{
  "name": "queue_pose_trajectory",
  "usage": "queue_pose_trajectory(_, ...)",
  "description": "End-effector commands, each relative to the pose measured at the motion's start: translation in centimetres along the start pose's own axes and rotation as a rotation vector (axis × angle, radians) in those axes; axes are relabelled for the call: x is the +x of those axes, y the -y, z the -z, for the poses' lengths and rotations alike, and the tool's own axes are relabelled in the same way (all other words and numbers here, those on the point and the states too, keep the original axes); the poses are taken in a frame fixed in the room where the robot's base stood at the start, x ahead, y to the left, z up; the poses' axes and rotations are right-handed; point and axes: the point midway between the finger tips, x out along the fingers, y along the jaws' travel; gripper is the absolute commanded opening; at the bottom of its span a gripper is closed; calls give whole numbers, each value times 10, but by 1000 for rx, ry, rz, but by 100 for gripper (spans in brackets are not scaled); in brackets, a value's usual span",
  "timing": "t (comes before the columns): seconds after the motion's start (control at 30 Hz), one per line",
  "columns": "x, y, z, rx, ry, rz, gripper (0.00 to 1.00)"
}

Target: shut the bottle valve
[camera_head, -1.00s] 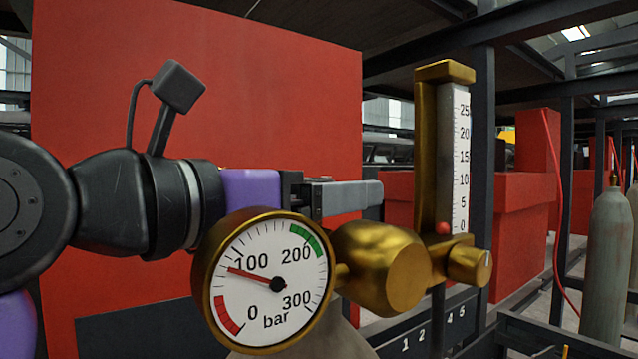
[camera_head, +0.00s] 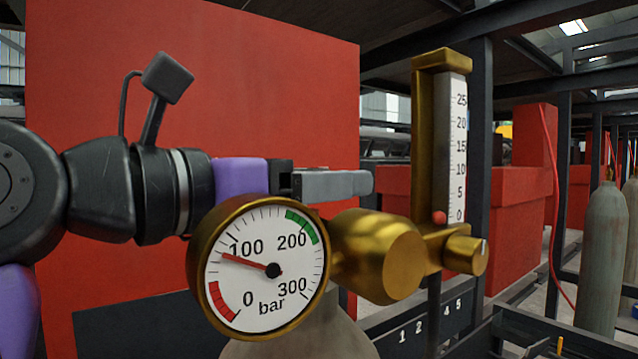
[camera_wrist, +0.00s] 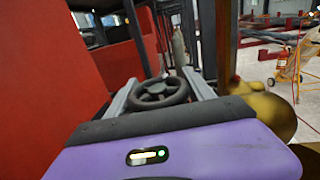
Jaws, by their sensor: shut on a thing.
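The bottle valve's black handwheel (camera_wrist: 158,92) shows in the wrist view, between the two grey fingers of my gripper (camera_wrist: 165,86). The fingers are shut on the wheel from both sides. In the head view my gripper (camera_head: 345,184) reaches right behind the pressure gauge (camera_head: 265,285), and the handwheel is hidden there. The gauge needle points a little below 100 bar. The brass regulator body (camera_head: 375,258) joins the gauge to an upright flowmeter (camera_head: 453,150), whose red ball (camera_head: 439,218) is near 0. The pale bottle's shoulder (camera_head: 300,338) shows below the gauge.
A large red panel (camera_head: 190,70) stands close behind my arm. Dark steel frame posts (camera_head: 481,130) and red boxes (camera_head: 515,210) are to the right. Other grey bottles (camera_head: 602,260) stand at the far right. The brass parts are close beside my gripper.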

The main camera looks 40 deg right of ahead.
Motion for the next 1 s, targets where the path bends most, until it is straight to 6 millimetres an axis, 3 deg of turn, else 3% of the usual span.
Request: queue_pose_trajectory(1.0, -10, 22, 1, -1, 1, 859, 21)
